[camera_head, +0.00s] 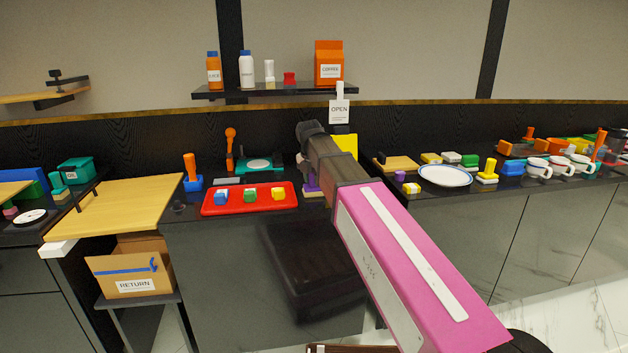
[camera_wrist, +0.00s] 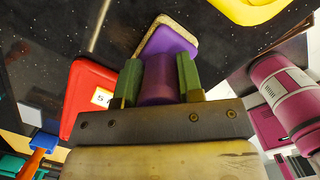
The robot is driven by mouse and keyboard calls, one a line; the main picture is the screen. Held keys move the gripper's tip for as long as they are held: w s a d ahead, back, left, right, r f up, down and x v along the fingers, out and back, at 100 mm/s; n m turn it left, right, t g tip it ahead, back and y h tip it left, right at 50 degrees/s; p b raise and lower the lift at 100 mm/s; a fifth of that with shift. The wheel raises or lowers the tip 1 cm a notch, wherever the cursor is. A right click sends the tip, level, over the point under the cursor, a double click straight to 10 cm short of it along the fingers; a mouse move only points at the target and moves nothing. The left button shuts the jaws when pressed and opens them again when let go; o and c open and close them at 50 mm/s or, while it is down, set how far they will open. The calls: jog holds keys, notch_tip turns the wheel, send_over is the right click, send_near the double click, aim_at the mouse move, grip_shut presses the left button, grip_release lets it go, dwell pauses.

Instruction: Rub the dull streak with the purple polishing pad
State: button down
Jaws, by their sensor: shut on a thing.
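My gripper (camera_wrist: 158,75) is shut on the purple polishing pad (camera_wrist: 168,43), with one green finger on each side of its purple grip. The pad has a purple upper block and a pale beige edge. It is at the dark countertop, but I cannot tell whether its underside touches. In the head view a bit of the purple pad (camera_head: 313,182) shows beside my arm, which hides most of my gripper. A thin pale streak (camera_wrist: 99,25) lies on the dark counter left of the pad in the wrist view; it looks like the dull streak.
A red tray (camera_head: 240,210) with several coloured cubes lies close left of my gripper. A yellow object (camera_head: 345,145) stands behind it. A wooden board (camera_head: 398,164) and a white plate (camera_head: 444,176) are to the right. A shelf (camera_head: 275,91) hangs above.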

jog(key=shift+r, duration=3)
jog(key=shift+a, duration=0.1)
jog(key=w+a+r, duration=0.1)
jog(key=a+r, duration=0.2)
jog(key=a, duration=0.3)
jog(key=w+a+r, duration=0.2)
jog(key=a, duration=0.5)
jog(key=shift+w+d+f, duration=1.15)
jog(key=shift+w+f, duration=0.3)
jog(key=shift+f, duration=0.35)
jog(key=shift+w+d+f, duration=1.1)
jog(key=shift+w+f, duration=0.3)
jog(key=shift+f, duration=0.35)
jog(key=shift+w+d+f, duration=1.15)
jog(key=shift+w+f, duration=0.3)
jog(key=shift+f, duration=0.35)
jog(key=shift+f, duration=0.15)
